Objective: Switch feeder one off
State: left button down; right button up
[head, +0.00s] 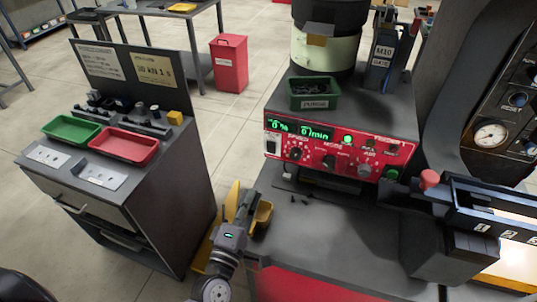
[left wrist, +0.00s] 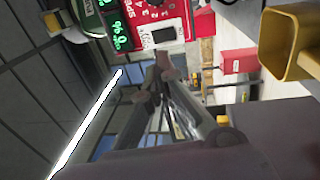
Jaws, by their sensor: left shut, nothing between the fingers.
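Feeder one's red control panel (head: 340,145) stands at the back of the dark bench, under the round bowl (head: 325,48). Its two green displays (head: 300,131) are lit, reading 0 % and 0/min, and a round green lamp (head: 347,140) glows. The panel (left wrist: 172,22) also shows in the left wrist view, ahead of the fingers. My left gripper (head: 240,196) is shut and empty, in front of and below the panel's left end, apart from it. My right gripper is not in view.
A green tray of small parts (head: 315,103) rests on the feeder top. A yellow bin (head: 262,216) is close beside my left gripper. A red-knobbed lever (head: 429,180) and dark rail stand right. A grey cabinet (head: 110,190) with trays stands left. The bench front is mostly clear.

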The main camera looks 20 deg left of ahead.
pick_arm(q)
jog(key=shift+w, duration=0.15)
jog(key=p, duration=0.4)
send_near(272, 147)
jog(key=w, duration=0.3)
jog(key=w+r, duration=0.1)
jog(key=w, duration=0.1)
jog(key=shift+w, duration=0.35)
jog(key=shift+w+f, duration=0.1)
jog(key=shift+w, duration=0.6)
